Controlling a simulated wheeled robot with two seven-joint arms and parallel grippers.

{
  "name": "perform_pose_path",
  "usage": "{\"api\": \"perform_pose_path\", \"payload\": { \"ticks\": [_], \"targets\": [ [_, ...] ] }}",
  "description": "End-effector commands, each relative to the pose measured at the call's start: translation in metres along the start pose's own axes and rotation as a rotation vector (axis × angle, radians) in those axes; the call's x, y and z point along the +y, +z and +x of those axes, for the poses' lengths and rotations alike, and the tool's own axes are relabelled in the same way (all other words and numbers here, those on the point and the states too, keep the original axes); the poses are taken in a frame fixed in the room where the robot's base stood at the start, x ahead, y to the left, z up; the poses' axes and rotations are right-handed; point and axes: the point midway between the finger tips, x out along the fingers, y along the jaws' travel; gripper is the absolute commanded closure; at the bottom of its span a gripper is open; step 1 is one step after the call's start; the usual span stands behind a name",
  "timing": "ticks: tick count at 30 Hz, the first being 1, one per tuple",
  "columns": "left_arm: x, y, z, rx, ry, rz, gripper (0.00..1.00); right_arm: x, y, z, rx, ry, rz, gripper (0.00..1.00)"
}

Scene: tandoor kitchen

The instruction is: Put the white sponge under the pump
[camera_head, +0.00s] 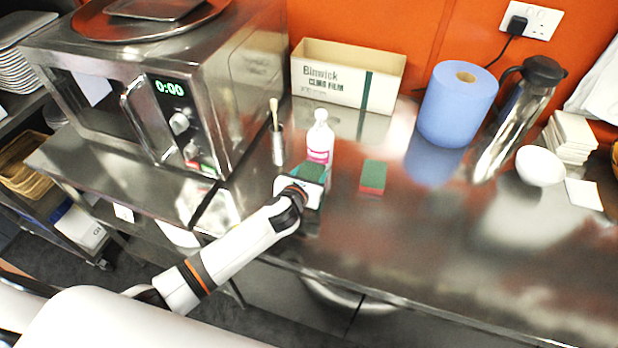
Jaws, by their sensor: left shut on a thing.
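My left gripper (309,183) reaches in over the front of the steel counter and is shut on a sponge (312,171), of which mainly a green top face shows. The gripper hides most of the sponge's sides, so I cannot see a white part clearly. A white bottle with a pink label (320,143) stands upright just behind the held sponge. It may be the pump; its top is small and hard to make out. A second sponge (373,178), green on top and red below, lies on the counter to the right. My right gripper is not in view.
A microwave (165,100) stands left of the bottle, with a small steel pot holding a brush (276,140) between them. Behind are a cling film box (346,78), blue paper roll (457,105) and steel flask (517,110). A white bowl (540,166) is right. The counter's front middle is clear.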

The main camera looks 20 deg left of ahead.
Motion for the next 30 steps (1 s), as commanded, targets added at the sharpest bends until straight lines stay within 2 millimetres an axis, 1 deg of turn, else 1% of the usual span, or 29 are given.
{"api": "perform_pose_path", "payload": {
  "ticks": [1,4,14,15,17,18,19,27,30],
  "targets": [
    [0.0005,0.0075,0.0028,-0.003,-0.001,-0.003,0.63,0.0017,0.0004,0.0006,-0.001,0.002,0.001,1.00],
    [0.0003,0.0131,0.0051,-0.001,0.000,-0.002,0.63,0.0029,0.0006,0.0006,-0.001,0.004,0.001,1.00],
    [0.0000,0.0157,0.0063,0.001,0.000,0.000,0.63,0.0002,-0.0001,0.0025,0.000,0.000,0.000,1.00],
    [0.0000,0.0160,0.0065,0.001,0.000,0.000,0.40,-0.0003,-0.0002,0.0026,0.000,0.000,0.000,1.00],
    [0.0000,0.0153,0.0061,0.001,0.000,0.000,0.31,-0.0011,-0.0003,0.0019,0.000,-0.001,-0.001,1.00],
    [0.0000,0.0153,0.0061,0.001,0.000,0.000,0.24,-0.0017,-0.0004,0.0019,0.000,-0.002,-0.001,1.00],
    [0.0000,0.0153,0.0061,0.001,0.000,0.000,0.20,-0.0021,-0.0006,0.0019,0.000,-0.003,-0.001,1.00],
    [0.0000,0.0144,0.0057,0.001,0.000,0.000,0.20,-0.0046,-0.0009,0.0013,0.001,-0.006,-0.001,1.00],
    [-0.0001,0.0127,0.0022,0.001,0.000,0.000,0.20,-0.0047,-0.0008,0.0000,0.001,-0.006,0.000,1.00]
  ]
}}
